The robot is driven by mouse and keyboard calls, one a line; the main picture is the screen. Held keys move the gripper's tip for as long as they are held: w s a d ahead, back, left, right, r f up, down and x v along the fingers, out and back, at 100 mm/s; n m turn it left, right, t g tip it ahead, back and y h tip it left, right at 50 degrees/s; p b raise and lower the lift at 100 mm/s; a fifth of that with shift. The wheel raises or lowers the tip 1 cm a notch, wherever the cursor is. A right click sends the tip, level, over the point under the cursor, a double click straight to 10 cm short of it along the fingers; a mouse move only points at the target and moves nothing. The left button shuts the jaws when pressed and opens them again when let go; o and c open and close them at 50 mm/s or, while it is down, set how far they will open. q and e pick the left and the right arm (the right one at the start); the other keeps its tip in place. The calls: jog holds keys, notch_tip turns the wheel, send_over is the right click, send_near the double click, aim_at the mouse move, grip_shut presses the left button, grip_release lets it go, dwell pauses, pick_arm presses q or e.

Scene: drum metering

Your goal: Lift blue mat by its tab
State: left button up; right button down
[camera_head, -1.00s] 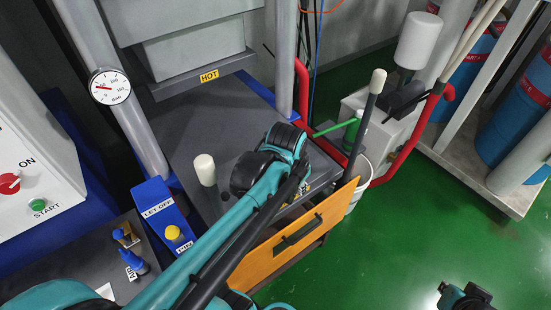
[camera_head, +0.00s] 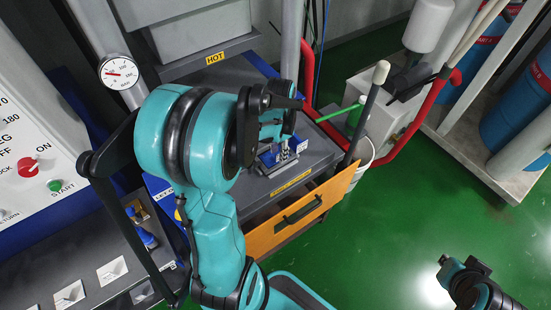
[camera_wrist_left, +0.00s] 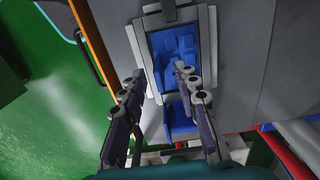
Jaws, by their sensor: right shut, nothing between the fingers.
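The blue mat (camera_wrist_left: 172,52) lies in a grey-rimmed frame on the dark cabinet top. A blue piece (camera_wrist_left: 180,118) shows beyond the frame's near edge, perhaps its tab. In the head view the mat (camera_head: 268,158) is mostly hidden by my left gripper (camera_head: 284,150) and arm. In the left wrist view the left gripper's two fingers (camera_wrist_left: 160,75) stand apart with nothing held between them. They are over the mat, and I cannot tell their height. My right gripper (camera_head: 460,273) is at the lower right, shut and empty, far from the mat.
An orange drawer front (camera_head: 295,215) and an upright dark lever (camera_head: 367,110) border the cabinet top. A grey post (camera_head: 291,45) and red pipe (camera_head: 305,75) stand behind. A control panel (camera_head: 35,150) is at the left. Green floor (camera_head: 390,220) is clear at the right.

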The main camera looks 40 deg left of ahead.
pick_arm(q)
jog(key=shift+w+f, duration=0.1)
jog(key=shift+f, duration=0.35)
grip_shut()
jog(key=shift+r, duration=0.1)
